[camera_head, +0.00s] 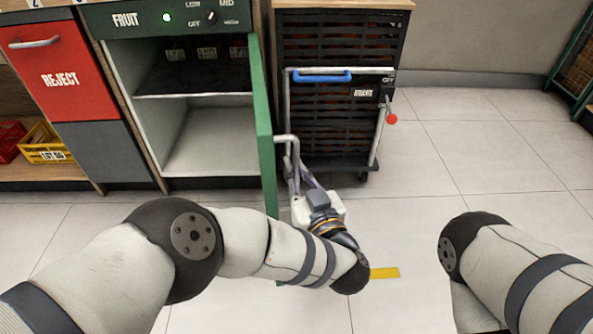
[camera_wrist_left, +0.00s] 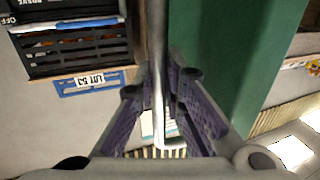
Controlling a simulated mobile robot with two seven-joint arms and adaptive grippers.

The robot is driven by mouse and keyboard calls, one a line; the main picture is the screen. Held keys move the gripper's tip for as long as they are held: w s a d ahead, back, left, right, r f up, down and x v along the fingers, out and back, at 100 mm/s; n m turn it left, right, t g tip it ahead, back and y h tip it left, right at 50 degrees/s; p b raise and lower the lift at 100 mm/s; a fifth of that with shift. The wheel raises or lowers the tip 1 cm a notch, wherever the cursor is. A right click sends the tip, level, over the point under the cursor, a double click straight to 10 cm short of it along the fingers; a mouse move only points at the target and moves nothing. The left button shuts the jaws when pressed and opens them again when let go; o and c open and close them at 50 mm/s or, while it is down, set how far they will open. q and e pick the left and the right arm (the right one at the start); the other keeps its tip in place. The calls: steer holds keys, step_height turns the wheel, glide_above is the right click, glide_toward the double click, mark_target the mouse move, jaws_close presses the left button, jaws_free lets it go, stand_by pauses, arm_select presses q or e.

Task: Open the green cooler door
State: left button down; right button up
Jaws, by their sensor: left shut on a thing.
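The green cooler door (camera_head: 265,140) stands swung wide open, seen nearly edge-on, to the right of the cooler labelled FRUIT (camera_head: 150,18). The cooler's pale interior with a shelf is in plain view. A metal bar handle (camera_head: 284,138) sticks out from the door's right side. My left gripper (camera_head: 292,168) is shut on this handle. In the left wrist view, the handle (camera_wrist_left: 157,45) runs between the purple-padded fingers of the left gripper (camera_wrist_left: 160,88), with the green door (camera_wrist_left: 212,60) just to the right. My right arm shows at the lower right, but its gripper is out of frame.
A dark slatted cart (camera_head: 335,110) with a blue handle stands just right of the door. A red REJECT bin front (camera_head: 62,60) and a yellow crate (camera_head: 45,143) are at left. The tiled floor is open at right, with a yellow mark (camera_head: 384,273).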

arm_select(q)
steer(key=c, duration=1.7)
jaws_free()
steer(key=shift+o, duration=0.2)
steer(key=v, duration=0.7)
steer(key=shift+s, duration=0.2)
steer(key=shift+r, duration=0.1)
